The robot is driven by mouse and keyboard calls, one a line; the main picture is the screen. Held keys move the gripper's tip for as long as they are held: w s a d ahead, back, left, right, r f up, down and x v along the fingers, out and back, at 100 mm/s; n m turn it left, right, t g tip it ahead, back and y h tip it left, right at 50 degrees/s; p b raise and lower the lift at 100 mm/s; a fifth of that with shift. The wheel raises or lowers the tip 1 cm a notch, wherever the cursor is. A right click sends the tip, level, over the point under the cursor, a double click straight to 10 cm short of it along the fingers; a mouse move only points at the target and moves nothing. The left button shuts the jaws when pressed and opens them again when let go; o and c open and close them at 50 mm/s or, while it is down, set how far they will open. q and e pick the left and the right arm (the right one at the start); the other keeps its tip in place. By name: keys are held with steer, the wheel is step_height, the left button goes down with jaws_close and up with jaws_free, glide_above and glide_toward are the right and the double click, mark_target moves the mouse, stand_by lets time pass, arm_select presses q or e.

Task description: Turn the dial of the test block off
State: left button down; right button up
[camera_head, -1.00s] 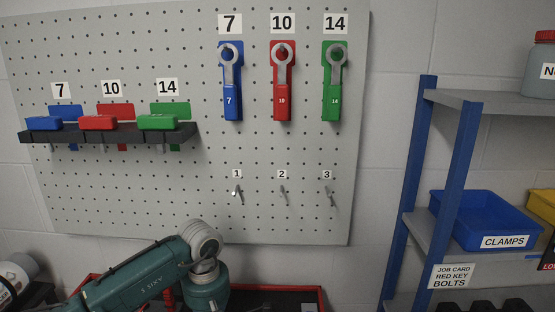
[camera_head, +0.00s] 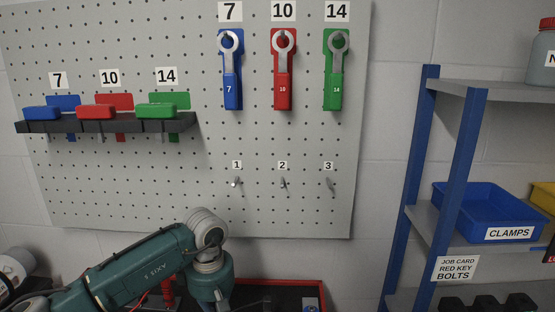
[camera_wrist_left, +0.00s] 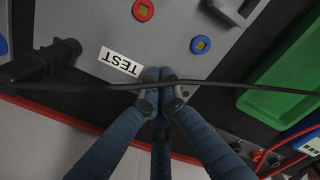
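In the left wrist view, the grey test block (camera_wrist_left: 100,25) carries a white TEST label (camera_wrist_left: 120,61). My right gripper is not in view.
A black cable (camera_wrist_left: 230,88) crosses in front of the fingers. A black fitting (camera_wrist_left: 40,65) is at the left and a green bin (camera_wrist_left: 285,75) at the right. In the head view, a pegboard (camera_head: 130,200) with tools stands behind, and shelves with a blue bin (camera_head: 485,215) are right.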

arm_select(q)
step_height(320, 180, up, 6)
steer(key=p, duration=0.2)
steer(key=shift+s+d, duration=0.15)
steer(key=shift+d, duration=0.05)
steer(key=shift+f, duration=0.1)
